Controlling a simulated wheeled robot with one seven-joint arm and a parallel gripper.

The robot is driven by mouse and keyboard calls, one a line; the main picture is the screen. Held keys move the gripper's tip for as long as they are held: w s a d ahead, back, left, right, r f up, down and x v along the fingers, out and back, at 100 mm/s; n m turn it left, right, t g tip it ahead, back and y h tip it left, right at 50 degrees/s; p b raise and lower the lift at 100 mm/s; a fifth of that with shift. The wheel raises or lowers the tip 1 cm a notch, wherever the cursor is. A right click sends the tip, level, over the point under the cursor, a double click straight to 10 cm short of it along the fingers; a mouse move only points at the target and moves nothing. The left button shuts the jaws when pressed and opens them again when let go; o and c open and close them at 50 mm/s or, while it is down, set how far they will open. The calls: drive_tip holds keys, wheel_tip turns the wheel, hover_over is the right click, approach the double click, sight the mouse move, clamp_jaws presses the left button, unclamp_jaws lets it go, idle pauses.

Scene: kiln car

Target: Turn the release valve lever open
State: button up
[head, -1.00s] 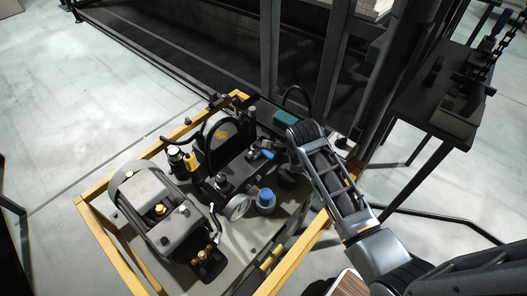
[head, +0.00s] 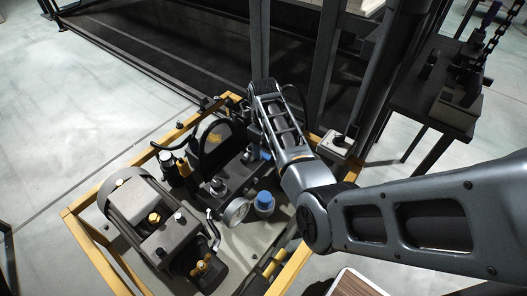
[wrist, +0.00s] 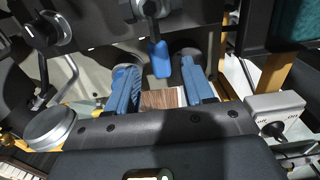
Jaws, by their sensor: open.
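The release valve lever is most likely the blue-handled lever (wrist: 161,60) hanging from a grey valve fitting on a dark block in the wrist view. A small blue part beside my arm in the head view (head: 265,155) looks like the same lever. My gripper (wrist: 160,72) is open, its two blue fingers spread left and right. The lever's blue end appears between the fingertips in the wrist view; I cannot tell how far it is in depth, and no contact shows. In the head view my gripper is hidden behind my arm.
A yellow frame (head: 98,252) surrounds a grey motor (head: 150,215), a round gauge (head: 235,211) and a blue cap (head: 264,203). A grey Off/On switch box (wrist: 275,112) stands right of my gripper. Dark posts rise behind; a dark bench (head: 425,95) stands right.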

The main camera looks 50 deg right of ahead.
drive_tip(key=shift+f, duration=1.2)
clamp_jaws()
